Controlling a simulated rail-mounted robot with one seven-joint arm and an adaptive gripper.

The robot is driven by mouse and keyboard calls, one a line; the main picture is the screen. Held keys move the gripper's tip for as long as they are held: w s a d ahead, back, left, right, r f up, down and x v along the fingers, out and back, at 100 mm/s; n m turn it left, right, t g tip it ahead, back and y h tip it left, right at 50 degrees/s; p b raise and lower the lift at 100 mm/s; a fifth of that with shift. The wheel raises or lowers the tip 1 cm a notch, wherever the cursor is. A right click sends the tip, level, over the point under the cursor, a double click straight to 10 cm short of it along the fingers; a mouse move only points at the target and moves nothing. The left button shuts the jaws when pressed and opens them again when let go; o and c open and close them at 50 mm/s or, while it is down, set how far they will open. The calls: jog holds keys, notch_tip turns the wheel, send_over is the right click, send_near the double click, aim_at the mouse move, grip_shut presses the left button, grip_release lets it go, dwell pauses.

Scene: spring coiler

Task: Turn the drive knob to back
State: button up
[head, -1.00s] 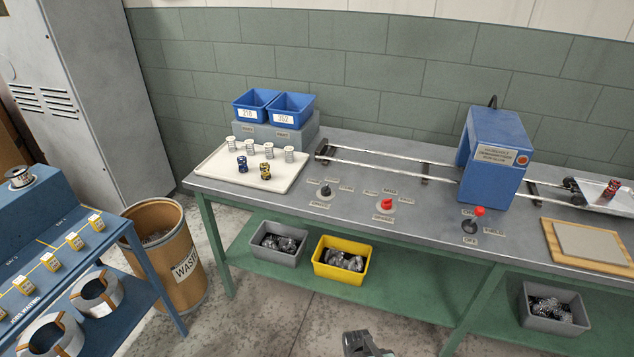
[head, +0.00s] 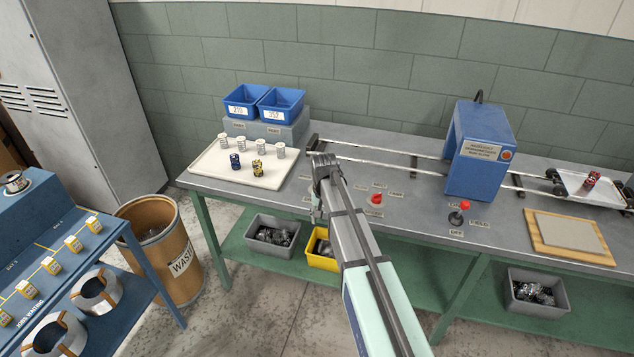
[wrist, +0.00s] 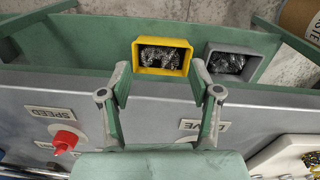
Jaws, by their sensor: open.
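The drive knob is hidden behind my gripper (head: 318,209) in the head view. The DRIVE label (wrist: 203,125) shows in the wrist view, partly covered by the right finger; the knob itself is not visible there. My gripper (wrist: 160,72) is open, with nothing between its fingers. It is over the front part of the bench, at the drive knob's place; I cannot tell whether it touches the knob. The knob's setting cannot be seen.
The red speed knob (head: 377,198) is just right of my gripper; it also shows in the wrist view (wrist: 66,139). A white tray (head: 212,179) with spools is to the left. A red-topped lever (head: 464,206) stands further right. A yellow bin (wrist: 162,42) is on the lower shelf.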

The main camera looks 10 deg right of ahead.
jog(key=w+r+m, duration=0.4)
jog(key=w+r, duration=1.3)
jog(key=r, duration=0.2)
jog(key=f+p, duration=0.1)
jog(key=f, duration=0.4)
jog(key=f+p, duration=0.2)
jog(key=f, duration=0.4)
jog(key=s+f+p, duration=0.1)
jog(key=f, duration=0.5)
jog(key=shift+d+p, duration=0.1)
jog(key=shift+p, duration=0.25)
jog(key=shift+r, duration=0.1)
jog(key=c, duration=1.1)
